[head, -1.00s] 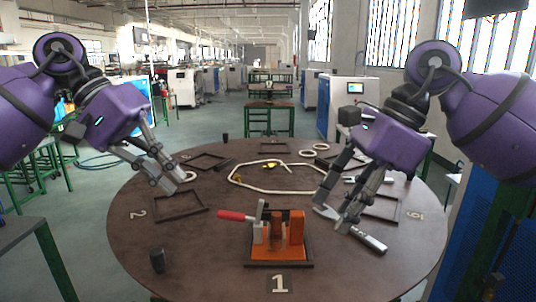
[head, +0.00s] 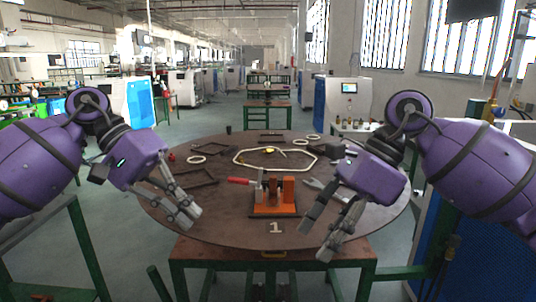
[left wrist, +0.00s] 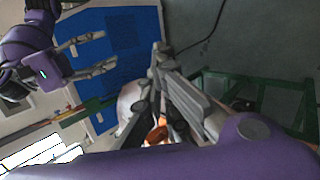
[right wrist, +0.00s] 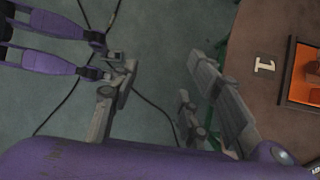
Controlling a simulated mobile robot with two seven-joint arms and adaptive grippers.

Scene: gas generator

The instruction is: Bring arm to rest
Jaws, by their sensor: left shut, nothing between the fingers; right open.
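My left gripper (head: 188,216) is shut and empty in the head view, over the table's left front edge. My right gripper (head: 318,238) is open and empty, at the table's right front edge. In the left wrist view, my left fingers (left wrist: 158,62) show close together. In the right wrist view, my right fingers (right wrist: 155,90) stand wide apart with only floor between them. Both grippers are apart from the orange fixture (head: 287,190) with its red-handled clamp (head: 240,181).
The round brown table (head: 225,228) carries a pale bent tube frame (head: 236,158), white rings (head: 197,160), dark square frames and a wrench-like tool (head: 315,184). A green-legged table (head: 180,262) stands in front. A blue panel (head: 450,255) is at the right.

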